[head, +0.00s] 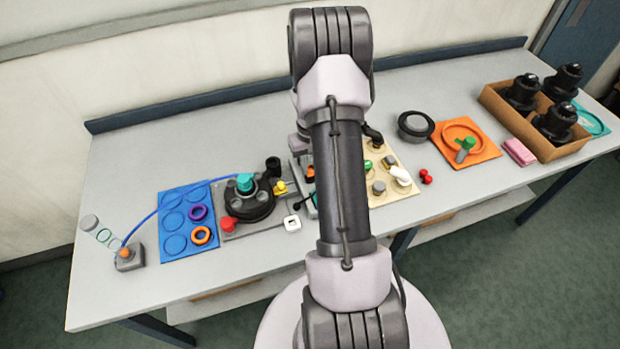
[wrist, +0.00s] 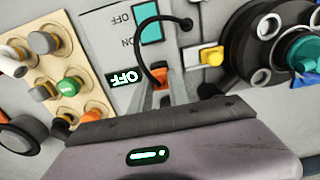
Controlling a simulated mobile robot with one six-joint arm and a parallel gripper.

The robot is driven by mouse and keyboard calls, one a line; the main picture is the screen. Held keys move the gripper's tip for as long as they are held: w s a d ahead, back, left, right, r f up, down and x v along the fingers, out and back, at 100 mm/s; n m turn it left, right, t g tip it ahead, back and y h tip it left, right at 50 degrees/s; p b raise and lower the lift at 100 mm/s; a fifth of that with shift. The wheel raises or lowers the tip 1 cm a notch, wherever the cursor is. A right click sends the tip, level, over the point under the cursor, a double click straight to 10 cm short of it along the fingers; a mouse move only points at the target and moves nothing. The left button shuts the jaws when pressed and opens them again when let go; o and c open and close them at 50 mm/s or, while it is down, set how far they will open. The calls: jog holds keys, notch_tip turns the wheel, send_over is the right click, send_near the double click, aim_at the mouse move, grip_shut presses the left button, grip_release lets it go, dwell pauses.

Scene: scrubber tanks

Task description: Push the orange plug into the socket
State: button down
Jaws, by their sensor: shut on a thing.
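The orange plug (wrist: 160,76) is in the wrist view, just past the edge of my gripper's grey body. A black cable loops from it up past the teal switch. My gripper (wrist: 161,95) is shut on the plug; its fingertips are mostly hidden behind its own body. In the head view my arm covers most of this spot, and a small orange part (head: 311,173) shows beside it. I cannot make out the socket or whether the plug touches it.
A grey panel has a teal switch (wrist: 149,22) and a lit "OFF" display (wrist: 125,77). A black round part with a teal knob (head: 245,183) and a yellow part (head: 281,187) lie left of my arm. A beige board (head: 405,196) with caps is on the right.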

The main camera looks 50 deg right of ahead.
jog(key=shift+f+b, duration=0.6)
jog(key=shift+f, duration=0.25)
jog(key=c, duration=0.7)
grip_release()
notch_tip(320, 180, up, 9)
jog(key=p, duration=0.6)
jog(key=shift+f, duration=0.25)
